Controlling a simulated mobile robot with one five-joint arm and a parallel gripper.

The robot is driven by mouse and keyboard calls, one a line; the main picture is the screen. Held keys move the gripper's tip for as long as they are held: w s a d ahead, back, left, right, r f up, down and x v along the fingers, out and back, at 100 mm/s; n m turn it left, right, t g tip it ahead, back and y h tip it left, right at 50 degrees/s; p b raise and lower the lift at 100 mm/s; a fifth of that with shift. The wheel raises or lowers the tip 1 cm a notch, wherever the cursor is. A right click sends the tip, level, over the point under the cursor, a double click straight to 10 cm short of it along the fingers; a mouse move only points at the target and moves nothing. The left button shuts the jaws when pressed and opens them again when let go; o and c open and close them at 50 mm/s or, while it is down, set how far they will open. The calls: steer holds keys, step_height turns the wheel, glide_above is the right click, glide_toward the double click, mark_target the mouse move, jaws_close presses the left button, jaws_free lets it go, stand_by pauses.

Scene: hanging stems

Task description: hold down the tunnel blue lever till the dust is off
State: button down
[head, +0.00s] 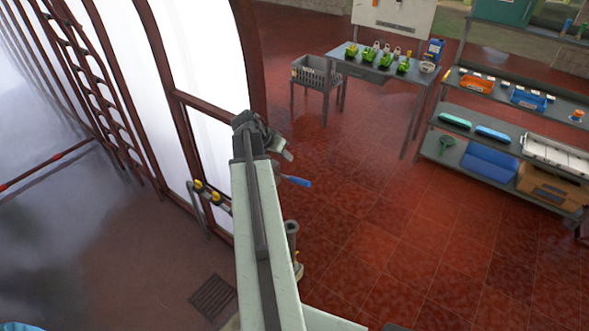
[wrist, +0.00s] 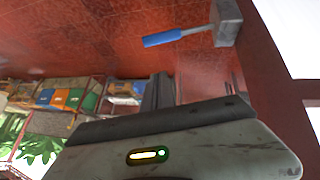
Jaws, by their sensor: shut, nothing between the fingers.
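The blue lever (head: 297,181) sticks out to the right from beside the dark red tunnel frame, just below my gripper (head: 286,154) in the head view. In the wrist view the blue lever (wrist: 164,39) shows whole, with a blue handle on a metal rod that runs to a grey block (wrist: 228,22). My gripper (wrist: 158,92) is shut and empty, and it looks apart from the lever. My arm hides the lever's mount in the head view. I cannot make out dust on any one thing.
The tunnel's white panels (head: 205,45) and dark red frame (head: 157,60) stand to the left. Yellow-and-black pipe fittings (head: 205,190) sit low on it. A table (head: 345,67) with green plants and a shelf rack (head: 470,143) stand far right. The red tiled floor between is clear.

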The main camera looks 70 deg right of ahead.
steer(key=b, duration=0.8)
glide_above(299, 182)
steer(key=f, duration=0.5)
steer(key=w+f, duration=0.1)
steer(key=f, duration=0.2)
steer(key=shift+d+f, duration=0.15)
steer(key=shift+d, duration=0.2)
steer(key=f+b, duration=0.2)
steer(key=f, duration=0.1)
steer(key=shift+s+a+b, duration=0.15)
steer(key=shift+s+b, duration=0.2)
steer(key=shift+s, duration=0.05)
steer(key=shift+a+f+b, duration=0.25)
steer(key=shift+f+b, duration=0.05)
steer(key=shift+b, duration=0.1)
steer(key=shift+s, duration=0.1)
steer(key=shift+r, duration=0.1)
